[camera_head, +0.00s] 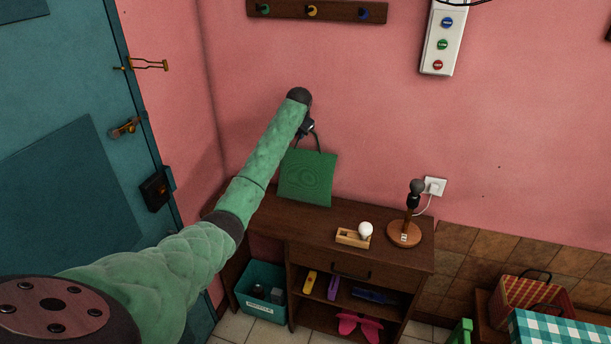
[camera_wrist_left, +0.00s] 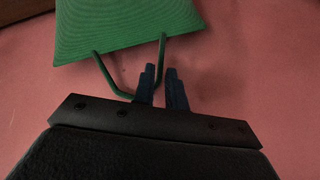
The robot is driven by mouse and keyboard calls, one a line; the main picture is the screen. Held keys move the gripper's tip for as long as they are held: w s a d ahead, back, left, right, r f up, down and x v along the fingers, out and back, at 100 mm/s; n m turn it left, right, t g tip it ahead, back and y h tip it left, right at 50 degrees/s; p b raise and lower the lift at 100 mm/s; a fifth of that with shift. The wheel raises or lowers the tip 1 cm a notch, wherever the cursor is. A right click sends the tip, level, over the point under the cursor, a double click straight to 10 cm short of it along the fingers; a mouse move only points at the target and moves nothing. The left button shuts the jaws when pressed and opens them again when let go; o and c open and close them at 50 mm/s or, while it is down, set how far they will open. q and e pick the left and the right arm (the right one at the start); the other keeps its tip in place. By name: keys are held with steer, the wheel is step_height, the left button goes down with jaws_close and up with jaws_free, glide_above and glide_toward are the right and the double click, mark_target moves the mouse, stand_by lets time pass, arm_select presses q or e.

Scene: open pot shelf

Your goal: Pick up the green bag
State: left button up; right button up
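The green bag (camera_head: 307,178) is square with a thin green handle, at the back left of the dark wooden desk by the pink wall. Its lower edge is close to the desk top; I cannot tell whether it touches. My left gripper (camera_head: 306,129) is at the handle, above the bag. In the left wrist view the bag (camera_wrist_left: 125,25) fills the top, and its handle loop runs between the two dark fingers of my left gripper (camera_wrist_left: 161,85). The fingers are close together with the handle strand between them. My right gripper is not in view.
The desk (camera_head: 385,250) also holds a light bulb (camera_head: 365,229) in a wooden holder and a lamp (camera_head: 404,232) on a round base. A teal bin (camera_head: 260,294) stands at the desk's left. A teal door (camera_head: 70,130) is on the left.

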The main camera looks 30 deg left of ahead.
mark_target(299, 149)
arm_select(q)
steer(key=shift+w+a+f+p, duration=0.2)
steer(key=shift+f+p, duration=0.45)
steer(key=shift+p, duration=0.5)
steer(key=shift+x, duration=1.1)
steer(key=shift+d, duration=0.1)
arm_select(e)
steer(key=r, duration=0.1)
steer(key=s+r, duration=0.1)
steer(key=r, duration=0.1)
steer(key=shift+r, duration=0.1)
arm_select(q)
jaws_close()
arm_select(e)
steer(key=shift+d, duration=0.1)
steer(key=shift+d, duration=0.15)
